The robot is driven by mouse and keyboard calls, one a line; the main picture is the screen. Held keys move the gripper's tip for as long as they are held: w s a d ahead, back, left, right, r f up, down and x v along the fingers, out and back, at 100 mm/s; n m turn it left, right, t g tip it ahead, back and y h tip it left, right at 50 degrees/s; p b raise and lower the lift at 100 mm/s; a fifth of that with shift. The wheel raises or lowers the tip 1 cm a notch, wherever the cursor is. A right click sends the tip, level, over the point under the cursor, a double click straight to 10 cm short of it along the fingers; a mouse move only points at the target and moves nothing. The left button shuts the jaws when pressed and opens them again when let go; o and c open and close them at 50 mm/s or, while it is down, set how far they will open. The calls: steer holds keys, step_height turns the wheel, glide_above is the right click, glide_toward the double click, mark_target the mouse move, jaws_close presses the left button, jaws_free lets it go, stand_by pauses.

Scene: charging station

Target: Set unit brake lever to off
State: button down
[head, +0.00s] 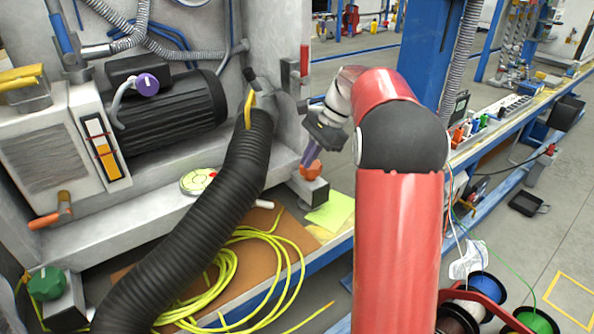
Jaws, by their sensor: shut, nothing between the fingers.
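Several handles show on the grey unit, and I cannot read a label that marks one as the brake lever. A red upright handle (304,60) is on the panel's right edge. A yellow lever (249,108) is at the top of the black hose. An orange-handled lever (44,221) is low on the left, and a yellow handle (20,78) is at the upper left. My gripper (308,165) is shut and empty, pointing down just above an orange knob (313,171) on a small grey block. Whether it touches the knob is unclear.
A thick black corrugated hose (195,225) crosses the front of the unit. A black motor (165,108) with a purple knob (147,84) is behind it. A coiled yellow cable (235,270) lies on the lower shelf. Cable spools (483,287) are on the right.

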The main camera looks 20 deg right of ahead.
steer(key=shift+s+d+n+b, duration=0.2)
steer(key=shift+s+n+b, duration=0.1)
steer(key=shift+n+b, duration=0.45)
steer(key=a+f+n+t+y+b, duration=0.3)
steer(key=a+f+n+b, duration=0.4)
steer(key=n, duration=0.7)
steer(key=a+f, duration=0.2)
steer(key=shift+a+t+y+b, duration=0.3)
steer(key=shift+a+t+b, duration=0.05)
steer(key=shift+t, duration=0.05)
steer(key=shift+w+n, duration=0.1)
steer(key=shift+n, duration=0.15)
